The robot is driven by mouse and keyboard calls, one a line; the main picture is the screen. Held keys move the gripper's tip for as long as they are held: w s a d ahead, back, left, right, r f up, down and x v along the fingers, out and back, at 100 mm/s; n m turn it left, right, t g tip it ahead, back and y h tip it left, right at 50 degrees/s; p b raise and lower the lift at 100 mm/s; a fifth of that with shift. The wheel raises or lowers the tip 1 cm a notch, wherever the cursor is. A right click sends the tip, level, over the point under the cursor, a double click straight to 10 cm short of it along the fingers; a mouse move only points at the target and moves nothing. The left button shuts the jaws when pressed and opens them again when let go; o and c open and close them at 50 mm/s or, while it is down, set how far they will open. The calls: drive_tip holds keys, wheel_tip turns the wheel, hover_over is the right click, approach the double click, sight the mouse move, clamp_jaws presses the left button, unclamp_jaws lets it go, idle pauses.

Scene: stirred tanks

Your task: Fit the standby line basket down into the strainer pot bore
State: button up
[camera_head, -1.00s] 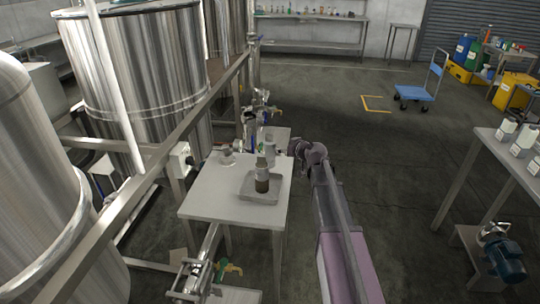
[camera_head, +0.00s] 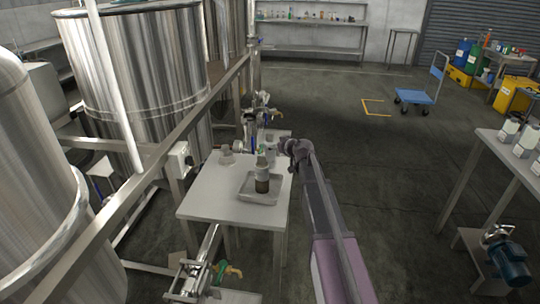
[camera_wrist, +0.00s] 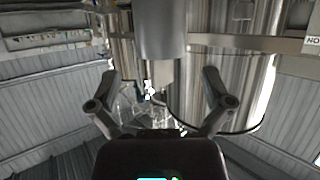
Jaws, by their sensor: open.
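My gripper is open in the wrist view (camera_wrist: 160,82), with its two fingers well apart and nothing held between them. A smooth grey cylinder (camera_wrist: 160,35) shows beyond and above the fingers. An upright bottle-like piece with a dark lower part (camera_head: 262,183) stands in a grey tray (camera_head: 246,198) on this table. I cannot tell which piece is the basket, nor make out the pot bore.
A grey tapered piece (camera_head: 227,156) stands at the table's far left. Pipework and valves (camera_head: 262,110) lie behind, with more (camera_head: 190,278) in front. Large steel tanks (camera_head: 140,75) and a rail bound the left.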

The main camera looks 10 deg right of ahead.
drive_tip(key=shift+b+x, duration=0.75)
drive_tip(key=shift+x, duration=1.85)
drive_tip(key=shift+a+r, duration=0.1)
drive_tip(key=shift+r, duration=0.15)
drive_tip(key=c, duration=1.2)
drive_tip(key=shift+r, duration=0.2)
drive_tip(key=shift+c, duration=0.2)
wheel_tip(320, 180, up, 10)
drive_tip(key=p, duration=1)
drive_tip(key=shift+f, duration=0.2)
drive_tip(key=shift+r, duration=0.1)
wheel_tip(320, 180, up, 14)
drive_tip(key=p, duration=1.5)
hover_over(270, 142)
drive_tip(key=shift+w+r, duration=0.2)
drive_tip(key=shift+r, duration=0.05)
drive_tip(key=shift+s, duration=0.1)
